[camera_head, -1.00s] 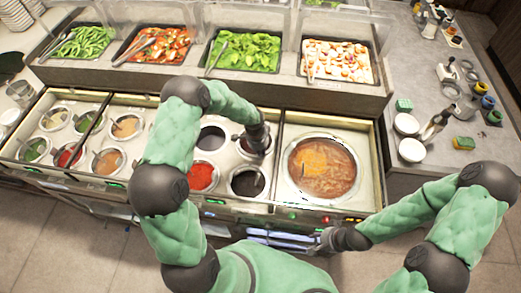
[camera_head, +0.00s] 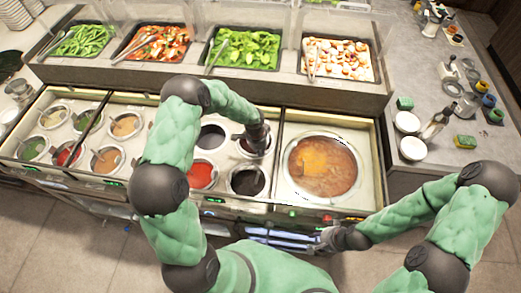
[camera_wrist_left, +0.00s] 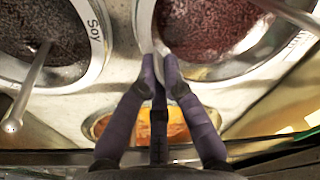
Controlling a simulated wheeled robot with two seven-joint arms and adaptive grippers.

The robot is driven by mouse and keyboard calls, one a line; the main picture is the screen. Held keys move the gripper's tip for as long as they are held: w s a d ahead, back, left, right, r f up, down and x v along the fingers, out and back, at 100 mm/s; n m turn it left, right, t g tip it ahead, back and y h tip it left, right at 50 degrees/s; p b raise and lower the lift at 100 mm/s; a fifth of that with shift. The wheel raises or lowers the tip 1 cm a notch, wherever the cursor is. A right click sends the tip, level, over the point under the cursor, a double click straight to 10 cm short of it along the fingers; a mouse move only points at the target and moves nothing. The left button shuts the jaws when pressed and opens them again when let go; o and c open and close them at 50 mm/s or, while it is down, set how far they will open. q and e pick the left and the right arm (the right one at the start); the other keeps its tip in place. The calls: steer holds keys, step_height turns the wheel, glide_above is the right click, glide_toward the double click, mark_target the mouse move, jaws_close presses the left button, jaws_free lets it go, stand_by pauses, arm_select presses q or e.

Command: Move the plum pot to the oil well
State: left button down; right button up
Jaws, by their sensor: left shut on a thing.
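The plum pot, holding dark red sauce, fills the upper right of the left wrist view (camera_wrist_left: 215,25). In the head view it is mostly hidden under my left gripper (camera_head: 256,145), with a bit of its rim showing. My left gripper in the wrist view (camera_wrist_left: 164,58) is shut at the near rim of this pot, its fingertips close together. A dark round opening (camera_head: 211,137) lies just left of the plum pot; I cannot read its label, so cannot tell if it is the oil well. My right gripper (camera_head: 330,240) is low by the counter front, its fingers too small to judge.
The pot labelled Soy (camera_wrist_left: 35,35) stands beside the plum pot; it also shows in the head view (camera_head: 248,181). A red sauce pot (camera_head: 202,174) is left of it. A large soup pot (camera_head: 322,168) is to the right. Food trays line the back.

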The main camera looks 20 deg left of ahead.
arm_select(q)
steer(key=shift+w, duration=0.1)
steer(key=c, duration=1.3)
jaws_free()
steer(key=o, duration=0.3)
steer(key=shift+s+f, duration=0.1)
steer(key=shift+s, duration=0.1)
steer(key=o, duration=0.3)
steer(key=shift+o, duration=0.2)
steer(key=shift+w, duration=0.1)
steer(key=shift+r+p, duration=0.3)
steer(key=shift+r, duration=0.3)
step_height(320, 180, up, 10)
steer(key=p, duration=0.6)
